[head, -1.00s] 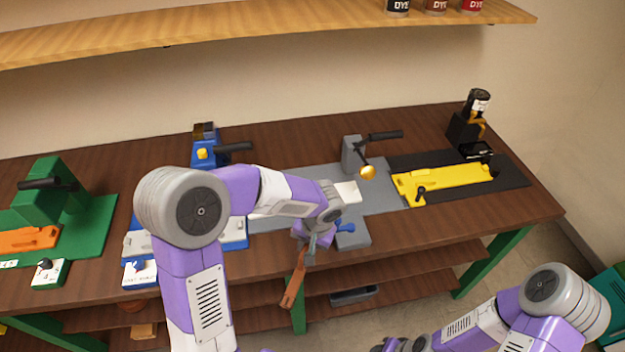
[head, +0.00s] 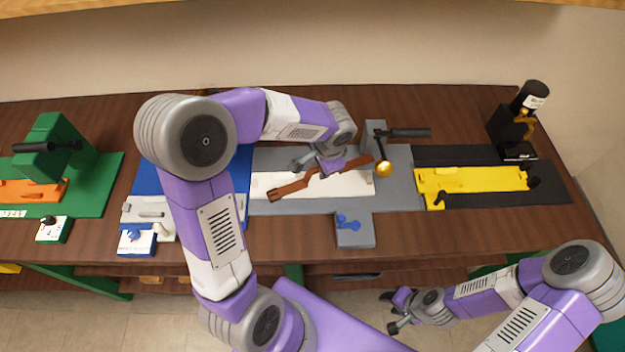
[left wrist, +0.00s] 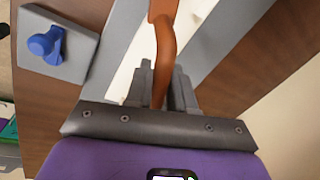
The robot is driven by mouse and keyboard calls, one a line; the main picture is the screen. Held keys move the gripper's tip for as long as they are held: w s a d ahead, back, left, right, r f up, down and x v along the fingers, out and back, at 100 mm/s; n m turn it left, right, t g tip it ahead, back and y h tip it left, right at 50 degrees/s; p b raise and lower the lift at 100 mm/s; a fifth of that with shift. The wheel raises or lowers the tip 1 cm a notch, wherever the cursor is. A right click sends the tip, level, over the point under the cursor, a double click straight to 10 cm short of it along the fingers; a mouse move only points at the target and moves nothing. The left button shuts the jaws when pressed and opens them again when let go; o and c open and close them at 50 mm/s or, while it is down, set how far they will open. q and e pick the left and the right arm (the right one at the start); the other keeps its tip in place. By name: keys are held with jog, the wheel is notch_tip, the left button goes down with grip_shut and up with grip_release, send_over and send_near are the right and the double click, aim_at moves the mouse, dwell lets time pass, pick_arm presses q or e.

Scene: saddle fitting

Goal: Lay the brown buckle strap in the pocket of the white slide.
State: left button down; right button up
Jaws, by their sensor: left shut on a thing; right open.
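The brown buckle strap (head: 290,189) is in my left gripper (head: 330,168), stretched at a slant over the white slide (head: 262,184) in the head view. In the left wrist view the strap (left wrist: 164,45) passes between the fingers of the gripper (left wrist: 160,88), which are shut on it. The slide (left wrist: 124,68) is behind it there. I cannot tell whether the strap touches the slide, and the gripper and strap hide part of the pocket. My right gripper (head: 398,311) is open and empty, low in front of the bench.
The slide lies on a grey fixture (head: 400,190) with a black-handled post and gold ball (head: 384,169) behind. A blue knob (head: 347,221) sits on the grey block in front. A yellow fixture (head: 470,180) stands right, blue and green stations left.

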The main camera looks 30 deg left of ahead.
pick_arm(q)
jog(key=a+r+m, duration=0.3)
jog(key=m, duration=0.1)
jog(key=b, duration=0.2)
send_near(312, 180)
jog(key=shift+m+t+h, duration=0.3)
jog(key=f, duration=0.3)
jog(key=a+f, duration=0.1)
jog(key=f, duration=0.1)
jog(key=shift+w, duration=0.15)
jog(key=shift+f, duration=0.15)
jog(key=c, duration=1)
grip_release()
jog(key=r+p, duration=0.1)
jog(key=r, duration=0.3)
jog(key=s+d+r+p, duration=0.1)
jog(key=r, duration=0.3)
jog(key=s+r+p, duration=0.1)
jog(key=r, duration=0.3)
jog(key=shift+d, duration=0.15)
